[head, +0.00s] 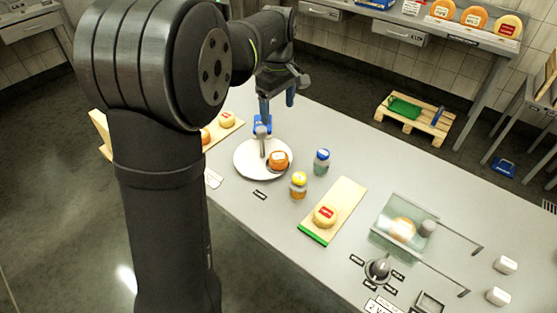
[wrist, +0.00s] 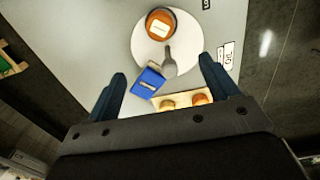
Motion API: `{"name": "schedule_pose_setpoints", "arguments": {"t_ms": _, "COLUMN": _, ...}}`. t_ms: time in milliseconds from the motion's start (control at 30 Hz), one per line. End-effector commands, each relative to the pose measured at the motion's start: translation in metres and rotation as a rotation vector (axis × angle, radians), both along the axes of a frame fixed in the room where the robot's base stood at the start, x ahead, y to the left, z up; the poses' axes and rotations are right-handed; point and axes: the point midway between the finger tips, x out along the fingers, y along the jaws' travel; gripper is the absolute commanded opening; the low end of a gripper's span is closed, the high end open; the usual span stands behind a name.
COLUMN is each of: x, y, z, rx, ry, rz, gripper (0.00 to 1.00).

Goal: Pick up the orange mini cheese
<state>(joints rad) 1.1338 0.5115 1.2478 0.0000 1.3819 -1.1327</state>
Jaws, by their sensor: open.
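The orange mini cheese (head: 279,160) lies on a round white plate (head: 245,166), near the plate's right edge in the head view. In the wrist view the orange cheese (wrist: 160,24) shows a pale label and sits near the top of the plate (wrist: 143,42). My gripper (head: 277,100) is above the table behind the plate in the head view. The cheese lies beyond the fingertips.
A grey handled tool (wrist: 168,65) stands on the plate beside the cheese, with a blue box (wrist: 148,80) next to it. A yellow-capped jar (head: 298,187) and a blue-capped jar (head: 321,162) stand right of the plate. A board (head: 345,196) holds another cheese (head: 325,215).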

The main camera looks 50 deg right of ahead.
Motion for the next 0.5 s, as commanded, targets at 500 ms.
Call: {"name": "schedule_pose_setpoints", "arguments": {"t_ms": 500, "x": -0.021, "y": 0.044, "z": -0.009, "rx": -0.187, "ry": -0.174, "rz": -0.744, "gripper": 0.80}}
